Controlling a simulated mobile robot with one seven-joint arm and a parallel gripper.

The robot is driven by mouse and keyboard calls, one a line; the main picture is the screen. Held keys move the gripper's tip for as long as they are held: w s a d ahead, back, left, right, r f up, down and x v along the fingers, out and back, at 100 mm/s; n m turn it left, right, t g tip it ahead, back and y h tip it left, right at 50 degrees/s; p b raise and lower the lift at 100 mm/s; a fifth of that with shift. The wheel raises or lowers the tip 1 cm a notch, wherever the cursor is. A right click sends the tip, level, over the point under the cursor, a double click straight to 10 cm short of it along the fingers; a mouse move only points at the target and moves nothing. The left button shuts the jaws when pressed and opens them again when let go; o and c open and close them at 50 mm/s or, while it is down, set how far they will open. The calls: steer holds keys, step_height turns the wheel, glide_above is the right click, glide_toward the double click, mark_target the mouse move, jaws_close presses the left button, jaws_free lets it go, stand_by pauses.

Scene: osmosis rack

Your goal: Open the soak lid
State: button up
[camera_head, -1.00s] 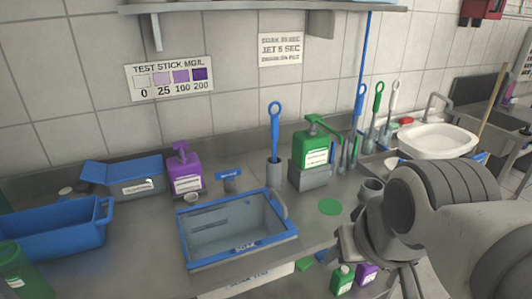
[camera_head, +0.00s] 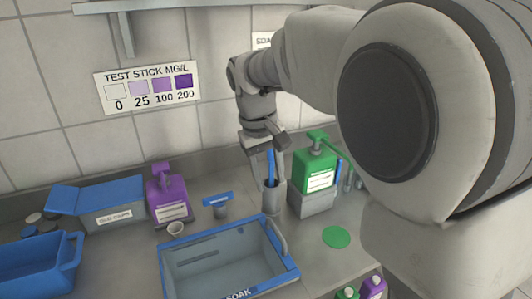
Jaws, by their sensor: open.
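The soak tub (camera_head: 172,283) has a blue rim and grey inner walls, with SOAK written on its front edge. Its inside shows, and I cannot tell whether a clear lid covers it. A grey curved handle (camera_head: 277,236) stands at its right side. My gripper (camera_head: 268,150) is open and points down behind the tub, well above its back right corner. It is at the top of a blue-handled brush (camera_head: 270,168) in a grey holder (camera_head: 273,199). I cannot tell whether the fingers are around or in front of the handle. My arm hides much of the right side.
A green pump bottle (camera_head: 316,174) stands on a grey block (camera_head: 311,203). A green disc (camera_head: 336,237) lies on clear counter to the right.

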steer(key=a, duration=0.1)
steer(key=b, duration=0.2)
glide_toward(276, 231)
steer(key=f, duration=0.5)
steer(key=d+f, duration=0.1)
steer(key=f, duration=0.1)
steer(key=shift+w+d+f, duration=0.15)
steer(key=shift+w+f, duration=0.2)
jaws_close()
stand_by(1.0)
